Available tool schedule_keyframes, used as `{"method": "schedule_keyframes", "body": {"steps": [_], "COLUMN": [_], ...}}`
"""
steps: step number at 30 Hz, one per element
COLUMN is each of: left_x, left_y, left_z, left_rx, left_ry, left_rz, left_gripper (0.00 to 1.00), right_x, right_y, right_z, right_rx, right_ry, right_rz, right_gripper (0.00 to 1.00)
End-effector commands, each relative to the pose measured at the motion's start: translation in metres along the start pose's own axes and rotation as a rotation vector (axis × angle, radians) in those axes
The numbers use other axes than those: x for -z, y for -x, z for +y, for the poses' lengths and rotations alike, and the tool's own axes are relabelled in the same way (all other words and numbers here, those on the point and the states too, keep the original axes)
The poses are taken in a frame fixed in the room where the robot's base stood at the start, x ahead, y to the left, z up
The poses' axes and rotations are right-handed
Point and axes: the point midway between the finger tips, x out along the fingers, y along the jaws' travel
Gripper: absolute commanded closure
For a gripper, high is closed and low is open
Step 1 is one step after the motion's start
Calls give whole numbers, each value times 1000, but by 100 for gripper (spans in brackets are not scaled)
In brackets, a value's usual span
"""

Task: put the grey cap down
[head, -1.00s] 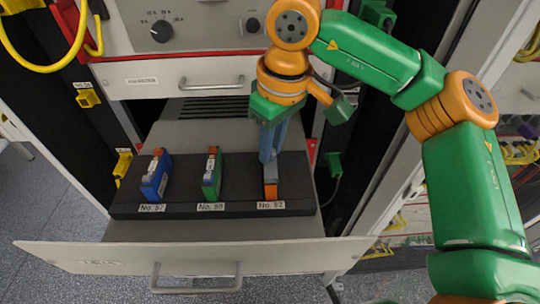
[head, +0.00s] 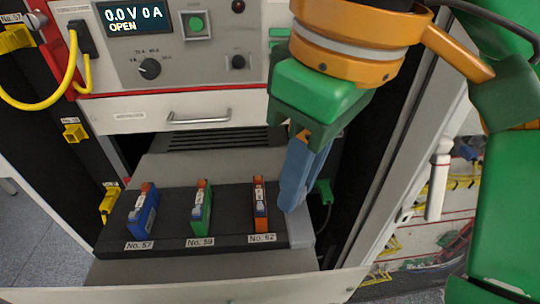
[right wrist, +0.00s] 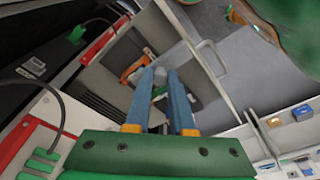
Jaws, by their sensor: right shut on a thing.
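My right gripper (head: 292,208) points down just right of the orange cell No. 62 (head: 260,205), near the right end of the black block (head: 170,229). Its blue fingers are shut on a small grey thing, the grey cap (right wrist: 160,76), which shows between the fingertips in the right wrist view. In the head view the fingers hide most of what they hold. A light grey surface (head: 301,231) shows just below them at the block's right end; I cannot tell whether the cap touches it. My left gripper is in neither view.
A blue cell No. 57 (head: 142,210) and a green cell No. 59 (head: 201,207) stand in the block on the pulled-out drawer (head: 200,268). Behind is the cycler panel (head: 190,78), its display reading 0.0 V 0 A OPEN. A cabinet post rises close to the right.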

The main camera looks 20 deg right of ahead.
Motion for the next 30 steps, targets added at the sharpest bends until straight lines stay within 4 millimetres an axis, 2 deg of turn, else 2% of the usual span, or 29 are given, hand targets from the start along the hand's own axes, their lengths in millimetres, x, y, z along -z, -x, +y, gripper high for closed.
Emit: {"method": "schedule_keyframes", "body": {"steps": [4,7,11,21,30], "left_x": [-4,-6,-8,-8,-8], "left_y": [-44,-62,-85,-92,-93], "left_z": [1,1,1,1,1], "left_rx": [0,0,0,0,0], "left_ry": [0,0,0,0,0], "left_rz": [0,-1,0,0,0], "left_gripper": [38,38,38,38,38], "right_x": [8,19,20,11,11], "right_y": [-48,-73,-109,-163,-167], "right_z": [-9,-12,-12,-12,-12], "right_rx": [-1,0,1,-1,1], "right_ry": [1,0,0,-4,-3], "right_rz": [-6,-7,-5,-2,-1], "right_gripper": [100,100,100,100,100]}}
